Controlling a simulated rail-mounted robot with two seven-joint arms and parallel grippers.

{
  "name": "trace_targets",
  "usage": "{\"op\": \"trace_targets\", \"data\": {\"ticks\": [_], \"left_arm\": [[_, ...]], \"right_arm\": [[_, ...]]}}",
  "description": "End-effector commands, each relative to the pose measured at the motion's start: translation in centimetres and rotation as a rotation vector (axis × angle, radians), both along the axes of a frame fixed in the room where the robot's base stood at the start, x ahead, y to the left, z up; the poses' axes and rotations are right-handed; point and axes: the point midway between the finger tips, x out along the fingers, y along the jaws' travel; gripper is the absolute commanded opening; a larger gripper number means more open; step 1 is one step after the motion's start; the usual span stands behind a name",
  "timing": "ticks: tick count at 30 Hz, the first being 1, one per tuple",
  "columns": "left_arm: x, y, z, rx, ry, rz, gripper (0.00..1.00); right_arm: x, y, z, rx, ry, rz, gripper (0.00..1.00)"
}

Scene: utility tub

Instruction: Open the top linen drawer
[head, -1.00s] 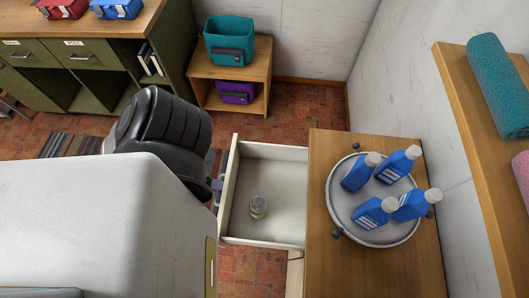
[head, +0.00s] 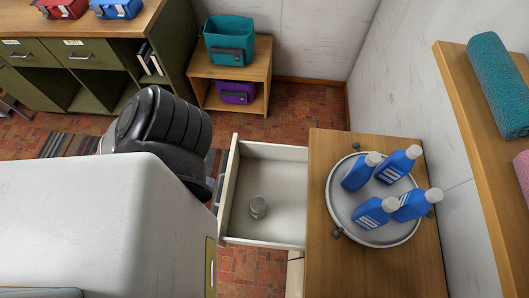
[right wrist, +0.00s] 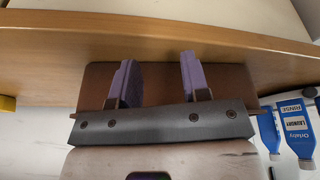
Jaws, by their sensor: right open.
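The linen drawer (head: 268,153) is pulled out to the left from the wooden-topped cabinet (head: 325,280) in the head view.
A round tray (head: 345,223) with several blue bottles (head: 375,212) stands on the cabinet top. A wooden shelf (head: 470,125) with rolled towels (head: 496,80) is on the right wall. A small stand (head: 262,60) holds a teal bin (head: 229,38). Brick floor shows around the drawer.

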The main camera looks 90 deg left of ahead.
Motion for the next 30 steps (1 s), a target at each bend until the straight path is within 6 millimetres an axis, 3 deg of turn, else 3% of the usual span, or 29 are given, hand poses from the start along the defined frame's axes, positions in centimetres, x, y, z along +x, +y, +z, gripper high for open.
{"op": "trace_targets", "data": {"ticks": [6,15,30], "left_arm": [[-4.4,0.8,0.8,0.002,0.004,0.001,0.38],[-8.6,1.6,1.7,0.002,0.003,0.001,0.38],[-9.9,1.9,2.1,0.001,0.000,0.000,0.38]], "right_arm": [[0.0,0.0,-0.6,0.000,0.000,0.001,0.43],[0.0,-0.3,-1.2,-0.009,0.000,0.005,0.43],[0.0,-0.2,-1.3,-0.008,0.000,0.005,0.43]]}}
